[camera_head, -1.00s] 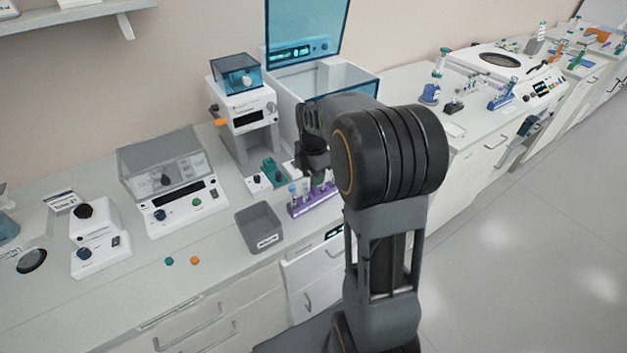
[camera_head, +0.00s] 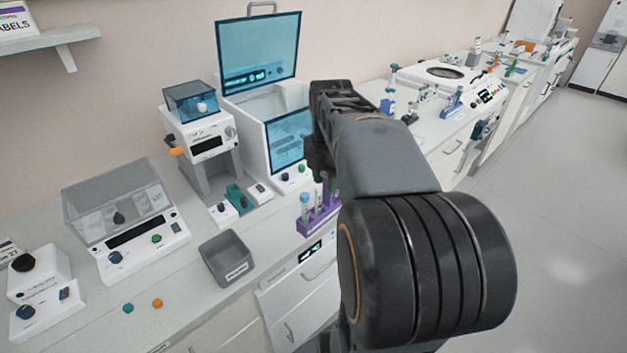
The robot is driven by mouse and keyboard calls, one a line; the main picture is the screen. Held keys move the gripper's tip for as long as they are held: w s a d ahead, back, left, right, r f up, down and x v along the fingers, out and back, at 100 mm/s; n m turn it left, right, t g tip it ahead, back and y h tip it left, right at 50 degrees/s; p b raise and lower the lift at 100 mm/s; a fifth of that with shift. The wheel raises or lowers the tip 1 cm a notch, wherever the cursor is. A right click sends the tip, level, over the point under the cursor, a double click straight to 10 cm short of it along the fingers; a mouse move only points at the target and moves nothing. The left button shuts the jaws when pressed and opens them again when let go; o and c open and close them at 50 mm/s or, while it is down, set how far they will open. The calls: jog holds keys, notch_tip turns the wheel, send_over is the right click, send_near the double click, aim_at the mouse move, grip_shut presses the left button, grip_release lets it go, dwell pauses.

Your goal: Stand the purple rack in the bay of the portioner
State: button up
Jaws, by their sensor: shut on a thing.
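The purple rack (camera_head: 327,214) holds several tubes and shows at the bench's front edge, partly behind my arm. My gripper (camera_head: 318,165) is dark and mostly hidden by my own arm link. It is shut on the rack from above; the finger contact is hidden. Whether the rack touches the bench is not clear. A white device with a blue hopper on top and an open bay below, apparently the portioner (camera_head: 208,138), stands to the left of the rack. A teal block (camera_head: 238,197) sits at the foot of its bay.
A grey bin (camera_head: 226,262) stands on the bench to the left of the rack. A white chest (camera_head: 253,120) with a raised blue lid stands behind. A clear-hooded device (camera_head: 125,215) is at left. Two small caps lie near the front edge.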

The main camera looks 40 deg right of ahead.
jog(key=shift+s+d+r, duration=0.15)
jog(key=shift+s, duration=0.1)
jog(key=shift+w+a, duration=0.15)
jog(key=shift+a, duration=0.1)
jog(key=shift+n, duration=0.9)
jog(key=a, duration=0.1)
jog(key=a+b, duration=0.1)
jog(key=a, duration=0.1)
jog(key=a+b, duration=0.1)
jog(key=shift+w+a, duration=0.3)
jog(key=shift+a, duration=0.05)
jog(key=s+a+n+b, duration=0.1)
jog(key=s+a+n, duration=0.1)
jog(key=a, duration=0.2)
jog(key=w+d+f+p, duration=0.2)
jog(key=w+f, duration=1)
jog(key=w, duration=0.1)
jog(key=shift+w+d+f, duration=0.15)
jog(key=shift+f, duration=0.4)
